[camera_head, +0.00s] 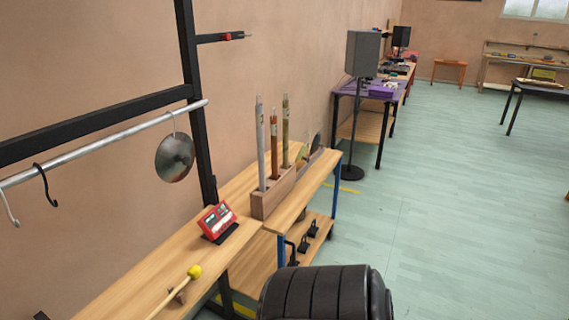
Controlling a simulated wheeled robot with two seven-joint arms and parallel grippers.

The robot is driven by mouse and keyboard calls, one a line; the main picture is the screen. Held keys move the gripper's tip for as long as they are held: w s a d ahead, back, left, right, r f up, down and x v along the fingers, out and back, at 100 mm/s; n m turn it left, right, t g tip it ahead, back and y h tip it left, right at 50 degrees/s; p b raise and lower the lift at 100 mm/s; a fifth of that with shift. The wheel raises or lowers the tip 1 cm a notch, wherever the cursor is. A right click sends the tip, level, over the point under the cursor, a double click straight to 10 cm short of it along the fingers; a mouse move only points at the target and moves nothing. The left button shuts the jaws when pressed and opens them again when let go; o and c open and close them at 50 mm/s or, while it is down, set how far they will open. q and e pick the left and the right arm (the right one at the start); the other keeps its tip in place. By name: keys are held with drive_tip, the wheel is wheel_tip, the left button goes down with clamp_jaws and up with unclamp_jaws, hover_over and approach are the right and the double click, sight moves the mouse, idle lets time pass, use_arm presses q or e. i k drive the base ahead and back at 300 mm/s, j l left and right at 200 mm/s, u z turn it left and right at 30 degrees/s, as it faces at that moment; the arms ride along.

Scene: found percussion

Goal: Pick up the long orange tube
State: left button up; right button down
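Three upright tubes stand in a wooden block (268,204) on the wooden bench by the wall. The middle one is a brown-orange tube (274,148), the closest in colour to orange, and its top is lower than the other two. To its left is a grey tube (261,145), and to its right an olive-yellow tube (285,130). The lower ends of the tubes are hidden in the block. Neither of my grippers is in view.
A metal disc (174,157) hangs from a rail (105,143) on a black frame. A speaker stand (353,125) is behind the bench. Green floor (450,220) is clear at right.

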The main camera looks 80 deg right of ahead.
sight(273, 119)
drive_tip(key=z, duration=2.4)
drive_tip(key=i+l+u, duration=0.1)
drive_tip(key=i+l, duration=0.35)
drive_tip(key=l, duration=0.2)
drive_tip(key=i+l+u, duration=0.15)
drive_tip(key=l, duration=0.2)
drive_tip(key=i+l+u, duration=0.1)
drive_tip(key=i+l, duration=0.35)
drive_tip(key=l, duration=0.25)
drive_tip(key=i+l+u, duration=0.15)
drive_tip(key=l, duration=0.25)
